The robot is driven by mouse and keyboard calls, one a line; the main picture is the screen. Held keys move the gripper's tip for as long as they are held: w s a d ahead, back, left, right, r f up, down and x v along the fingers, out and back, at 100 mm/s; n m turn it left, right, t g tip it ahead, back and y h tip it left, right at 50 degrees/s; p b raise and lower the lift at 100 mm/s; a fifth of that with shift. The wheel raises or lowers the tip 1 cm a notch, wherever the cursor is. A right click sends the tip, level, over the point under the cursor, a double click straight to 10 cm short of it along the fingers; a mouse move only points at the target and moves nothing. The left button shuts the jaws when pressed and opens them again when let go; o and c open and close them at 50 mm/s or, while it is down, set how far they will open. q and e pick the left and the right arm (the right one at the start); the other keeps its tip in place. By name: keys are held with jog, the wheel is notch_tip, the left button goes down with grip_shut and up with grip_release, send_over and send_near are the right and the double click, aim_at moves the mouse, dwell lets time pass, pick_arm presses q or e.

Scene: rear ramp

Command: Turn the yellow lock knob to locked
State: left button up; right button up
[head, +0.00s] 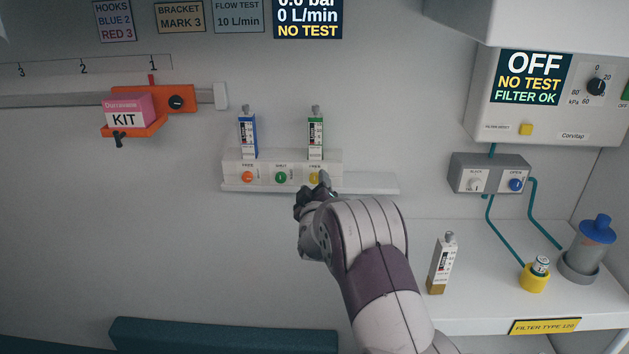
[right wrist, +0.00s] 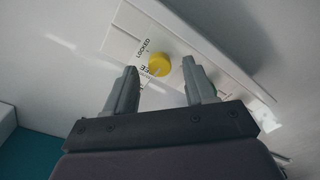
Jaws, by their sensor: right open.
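The yellow lock knob (head: 315,177) is the right one of three round knobs on the front of a white wall-mounted holder (head: 235,170). In the right wrist view the knob (right wrist: 159,65) has a light pointer line, and the words LOCKED and FREE, partly hidden, are printed beside it. The line appears to point toward FREE. My right gripper (head: 312,188) is just in front of the knob and partly covers it. In the right wrist view its fingers (right wrist: 160,80) are open, with the knob seen between and beyond the tips. I cannot tell whether they touch it. My left gripper is not in view.
An orange knob (head: 248,176) and a green knob (head: 281,177) sit left of the yellow one. A blue unit (head: 248,135) and a green unit (head: 316,135) stand in the holder above. A white counter (head: 490,300) with several items is at right. The wall at lower left is clear.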

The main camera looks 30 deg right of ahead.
jog(key=shift+x, duration=0.8)
grip_shut()
jog(key=shift+f+m+b, duration=0.2)
jog(key=shift+m+b, duration=0.6)
jog(key=shift+b, duration=0.25)
jog(key=m+b, duration=0.9)
jog(key=shift+f+h, duration=0.1)
jog(key=shift+h, duration=0.2)
jog(key=m+b, duration=0.3)
jog(key=m, duration=0.1)
jog(key=shift+m, duration=0.3)
jog(key=shift+r+m+h+b, duration=0.2)
jog(key=shift+m+h+b, duration=0.1)
jog(key=shift+m+b, duration=0.75)
jog(key=shift+m, duration=0.35)
